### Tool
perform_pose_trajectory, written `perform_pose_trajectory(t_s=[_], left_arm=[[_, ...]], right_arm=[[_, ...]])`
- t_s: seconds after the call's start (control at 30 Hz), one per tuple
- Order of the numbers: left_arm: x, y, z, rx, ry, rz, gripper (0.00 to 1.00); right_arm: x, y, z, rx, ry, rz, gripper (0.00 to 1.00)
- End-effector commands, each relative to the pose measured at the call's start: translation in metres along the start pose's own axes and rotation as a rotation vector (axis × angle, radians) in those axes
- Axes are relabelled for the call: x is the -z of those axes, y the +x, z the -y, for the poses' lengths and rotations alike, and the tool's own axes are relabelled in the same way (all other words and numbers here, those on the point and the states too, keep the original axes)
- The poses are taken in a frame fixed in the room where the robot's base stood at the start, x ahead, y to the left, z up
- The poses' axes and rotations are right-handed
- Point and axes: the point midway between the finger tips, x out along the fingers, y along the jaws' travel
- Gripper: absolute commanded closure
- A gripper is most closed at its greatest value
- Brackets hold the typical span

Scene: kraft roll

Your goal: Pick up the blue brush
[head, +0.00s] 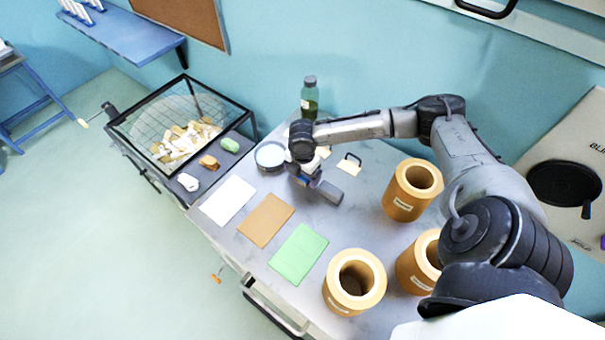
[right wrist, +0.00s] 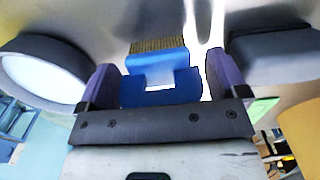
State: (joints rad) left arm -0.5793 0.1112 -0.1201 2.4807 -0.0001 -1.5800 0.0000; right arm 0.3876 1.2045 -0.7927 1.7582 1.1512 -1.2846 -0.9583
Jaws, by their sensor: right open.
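The blue brush (right wrist: 160,88) shows in the right wrist view, with its tan bristles pointing away from the gripper. My right gripper (right wrist: 162,80) is open, with one purple finger on each side of the brush; gaps show between the fingers and the brush. In the head view my right gripper (head: 311,180) is low over the back of the grey table (head: 350,215), and the brush is mostly hidden by it. My left gripper is not in view.
A round dish (head: 270,156) stands just left of the gripper and a grey block (head: 328,193) just right. A green bottle (head: 309,98) stands behind. White, brown and green sheets (head: 299,253) lie in front. Several kraft rolls (head: 412,190) stand at right.

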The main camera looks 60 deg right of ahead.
Motion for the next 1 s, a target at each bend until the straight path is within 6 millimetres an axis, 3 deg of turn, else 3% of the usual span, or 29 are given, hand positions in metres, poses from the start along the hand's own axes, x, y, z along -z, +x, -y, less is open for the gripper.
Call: perform_pose_trajectory(t_s=[0.33, 0.9, 1.0], left_arm=[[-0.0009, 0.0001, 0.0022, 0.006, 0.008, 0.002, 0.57], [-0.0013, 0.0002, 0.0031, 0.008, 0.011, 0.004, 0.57], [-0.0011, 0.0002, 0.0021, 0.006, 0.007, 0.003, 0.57]], right_arm=[[-0.0001, 0.0065, 0.0003, 0.000, -0.001, 0.001, 0.08], [-0.0001, 0.0061, 0.0002, 0.000, 0.000, 0.001, 0.62], [-0.0002, 0.0060, 0.0002, -0.001, 0.000, 0.001, 0.63]])
